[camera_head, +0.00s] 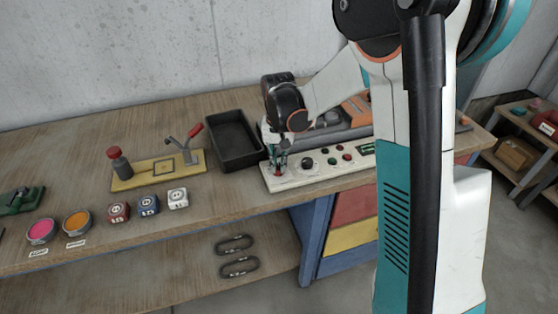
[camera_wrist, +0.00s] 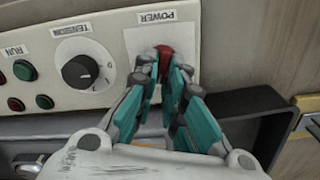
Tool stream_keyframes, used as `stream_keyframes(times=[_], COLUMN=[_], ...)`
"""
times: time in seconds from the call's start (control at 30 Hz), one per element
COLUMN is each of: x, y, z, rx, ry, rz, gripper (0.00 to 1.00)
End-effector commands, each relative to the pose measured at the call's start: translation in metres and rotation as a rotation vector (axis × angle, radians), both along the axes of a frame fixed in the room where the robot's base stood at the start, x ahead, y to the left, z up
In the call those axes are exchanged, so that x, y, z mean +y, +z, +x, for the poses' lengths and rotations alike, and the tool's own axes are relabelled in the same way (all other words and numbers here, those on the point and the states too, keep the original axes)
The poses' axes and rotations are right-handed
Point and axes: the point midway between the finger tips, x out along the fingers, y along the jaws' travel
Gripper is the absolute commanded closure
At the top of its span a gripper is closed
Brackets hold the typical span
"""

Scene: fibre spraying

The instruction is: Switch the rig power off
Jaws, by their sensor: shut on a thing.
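The rig's pale control panel (camera_head: 292,176) stands along the front of the bench. In the wrist view the panel (camera_wrist: 112,30) appears upside down, with a POWER label above a red power switch (camera_wrist: 163,51). My gripper (camera_wrist: 163,66) has its teal fingers closed around the red switch, and the fingertips hide part of it. In the head view my gripper (camera_head: 278,168) points down at the panel's left end, and the switch is mostly hidden there. I cannot tell the switch's setting.
A black TENSION knob (camera_wrist: 80,72) and green and red RUN buttons (camera_wrist: 25,70) sit beside the switch. A black tray (camera_head: 233,140) lies left of the panel. A yellow fixture (camera_head: 135,178) with a red-handled lever stands farther left.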

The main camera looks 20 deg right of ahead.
Motion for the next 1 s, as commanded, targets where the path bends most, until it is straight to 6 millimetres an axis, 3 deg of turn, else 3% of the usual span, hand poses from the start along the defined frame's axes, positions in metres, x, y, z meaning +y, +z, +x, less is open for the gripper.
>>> stream_keyframes(times=[0.6, 1.0], x=[0.0060, 0.0086], y=[0.0009, 0.0007], z=[0.0007, -0.0003], rx=[0.000, -0.001], ry=[0.582, 0.866], rz=[0.000, 0.000], gripper=[1.00, 1.00])
